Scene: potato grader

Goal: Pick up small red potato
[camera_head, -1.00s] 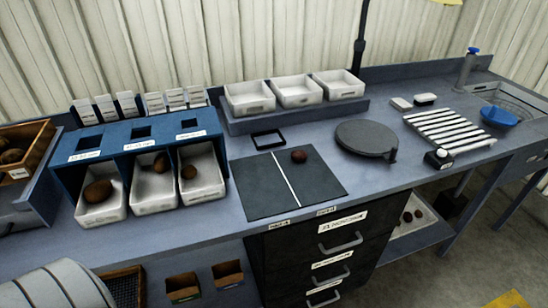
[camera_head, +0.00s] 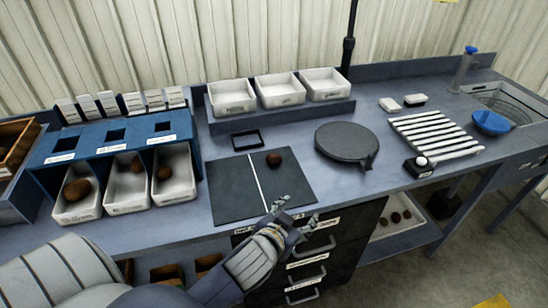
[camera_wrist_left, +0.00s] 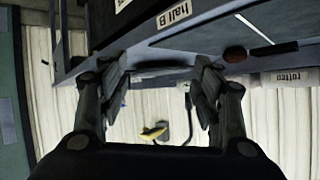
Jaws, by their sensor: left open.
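A small dark red potato (camera_head: 273,160) lies on the right half of a dark mat (camera_head: 225,190) split by a white line. In the left wrist view, which looks upside down, the potato (camera_wrist_left: 235,54) shows beyond and to the right of the fingers. My left gripper (camera_head: 298,212) is open and empty at the bench's front edge, in front of the mat and apart from the potato. Its two fingers are spread in the left wrist view (camera_wrist_left: 160,72). My right gripper is not in view.
A blue sorting rack (camera_head: 112,143) with white bins holding brown potatoes stands left. Empty white trays (camera_head: 280,101) sit on a raised shelf behind. A round dark plate (camera_head: 346,140) and a slatted white rack (camera_head: 434,133) are right of the mat. Drawers stand below the bench's front edge.

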